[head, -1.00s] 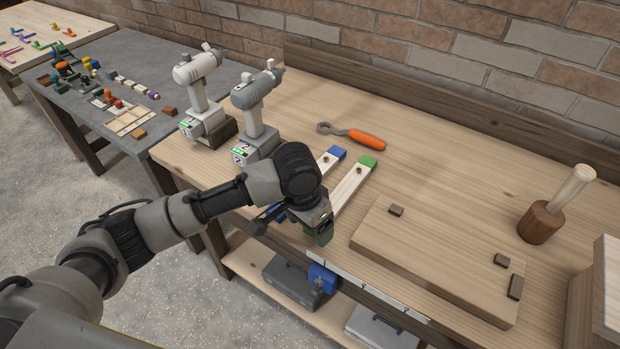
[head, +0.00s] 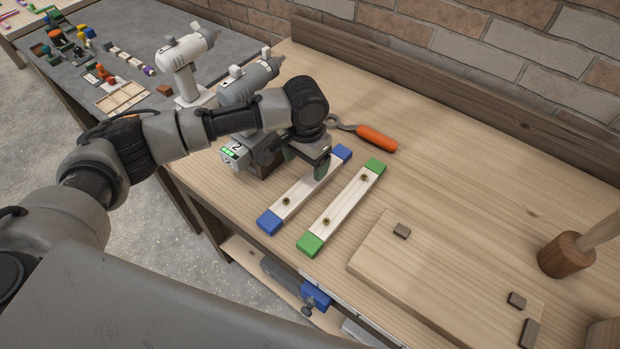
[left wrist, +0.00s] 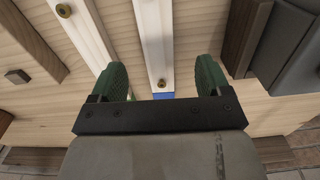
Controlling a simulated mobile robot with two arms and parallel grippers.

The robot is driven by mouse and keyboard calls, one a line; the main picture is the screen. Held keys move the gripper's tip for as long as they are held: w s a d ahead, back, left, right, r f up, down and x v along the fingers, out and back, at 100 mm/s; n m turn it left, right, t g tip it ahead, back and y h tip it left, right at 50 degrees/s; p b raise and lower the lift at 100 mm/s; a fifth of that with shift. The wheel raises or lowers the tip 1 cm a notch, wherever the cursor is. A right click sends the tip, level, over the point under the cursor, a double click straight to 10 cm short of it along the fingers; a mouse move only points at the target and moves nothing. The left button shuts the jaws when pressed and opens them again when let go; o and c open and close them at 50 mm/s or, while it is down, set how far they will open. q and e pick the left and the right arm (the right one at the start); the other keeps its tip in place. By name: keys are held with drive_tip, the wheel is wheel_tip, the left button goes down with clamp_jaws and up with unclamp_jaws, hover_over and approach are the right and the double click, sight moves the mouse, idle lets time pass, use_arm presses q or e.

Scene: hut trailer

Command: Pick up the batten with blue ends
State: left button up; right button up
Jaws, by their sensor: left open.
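The batten with blue ends (head: 302,191) lies on the workbench, pale wood with two brass-coloured screws or knobs. My left gripper (head: 306,164) is open over its far half and hides part of it. In the left wrist view the batten (left wrist: 155,35) runs between the two green fingers of the open gripper (left wrist: 160,68), with one blue end low in the picture. I cannot tell how far the fingertips are above the bench. The batten with green ends (head: 343,209) lies parallel on the right. My right gripper is not in view.
Two drills stand left of the gripper, the grey one (head: 248,82) close behind my arm. A wooden board (head: 440,270) with small dark blocks lies to the right, near a mallet (head: 566,255). The bench between is clear.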

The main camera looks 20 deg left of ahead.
sight(308, 183)
use_arm(q)
drive_tip(key=shift+s+f, duration=0.2)
drive_tip(key=shift+f, duration=0.95)
drive_tip(key=f, duration=0.1)
drive_tip(key=f+p, duration=0.1)
drive_tip(key=f, duration=0.2)
drive_tip(key=shift+w+d+f+p, duration=0.2)
drive_tip(key=shift+d+f+p, duration=0.05)
drive_tip(key=shift+p, duration=0.05)
drive_tip(key=shift+f, duration=0.3)
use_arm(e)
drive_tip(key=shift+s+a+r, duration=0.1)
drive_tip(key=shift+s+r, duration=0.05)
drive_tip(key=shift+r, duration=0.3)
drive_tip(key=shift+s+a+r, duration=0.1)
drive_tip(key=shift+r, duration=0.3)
use_arm(q)
drive_tip(key=shift+c, duration=0.4)
drive_tip(key=shift+c, duration=1.4)
drive_tip(key=c, duration=0.7)
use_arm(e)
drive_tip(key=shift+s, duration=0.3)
